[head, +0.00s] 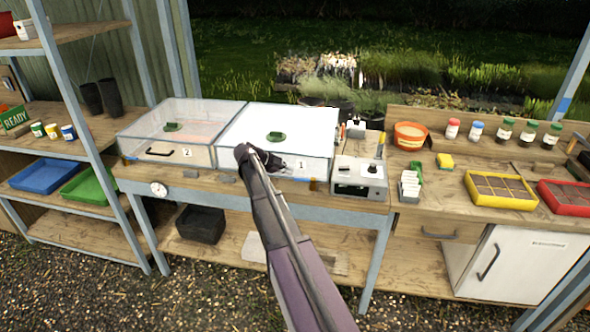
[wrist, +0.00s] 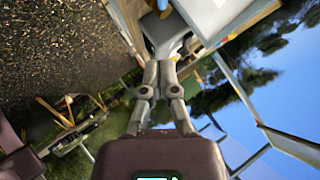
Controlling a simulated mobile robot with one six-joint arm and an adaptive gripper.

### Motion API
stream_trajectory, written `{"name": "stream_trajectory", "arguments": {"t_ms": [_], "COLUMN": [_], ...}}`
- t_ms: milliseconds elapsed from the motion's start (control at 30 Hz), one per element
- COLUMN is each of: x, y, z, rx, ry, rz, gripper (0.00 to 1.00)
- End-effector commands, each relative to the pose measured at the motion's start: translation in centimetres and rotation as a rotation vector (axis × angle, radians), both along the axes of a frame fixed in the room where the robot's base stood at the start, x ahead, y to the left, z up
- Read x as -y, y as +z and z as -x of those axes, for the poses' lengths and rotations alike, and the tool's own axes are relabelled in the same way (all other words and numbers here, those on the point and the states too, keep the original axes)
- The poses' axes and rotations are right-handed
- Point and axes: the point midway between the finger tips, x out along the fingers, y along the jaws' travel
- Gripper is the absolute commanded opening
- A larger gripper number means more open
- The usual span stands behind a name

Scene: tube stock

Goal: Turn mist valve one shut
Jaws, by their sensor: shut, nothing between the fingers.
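The propagator box marked 1 (head: 310,168) stands on the bench with a pale lid and a green vent knob (head: 275,136) on top. My gripper (head: 274,164) is in front of this box, and my arm hides the left part of its front. In the wrist view my gripper (wrist: 158,64) has its fingers together with nothing between them. A small brown fitting (head: 315,185) sits low near the box's right front corner. I cannot tell whether it is mist valve one, and no valve handle position is readable.
Box 2 (head: 185,155) with a clear lid stands left of box 1. A round gauge (head: 158,189) is on the bench front. A grey device (head: 360,178) stands right of box 1. Shelves with blue (head: 42,176) and green trays are at left.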

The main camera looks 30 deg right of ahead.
Motion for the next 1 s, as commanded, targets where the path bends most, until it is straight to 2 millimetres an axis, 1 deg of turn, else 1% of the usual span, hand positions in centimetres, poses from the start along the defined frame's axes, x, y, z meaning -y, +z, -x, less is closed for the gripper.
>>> {"name": "stream_trajectory", "arguments": {"t_ms": [33,100,400,600,1000], "x": [-0.6,-1.4,-3.8,-4.2,-4.3], "y": [0.9,1.4,2.9,3.1,3.0], "z": [-0.1,-0.2,-0.4,-0.4,-0.3], "rx": [0.000,-0.001,0.000,-0.001,-0.006], "ry": [0.001,0.001,0.000,-0.001,0.005], "rz": [0.001,0.000,0.000,0.000,-0.004], "gripper": [0.00,0.00,0.00,0.00,0.00]}}
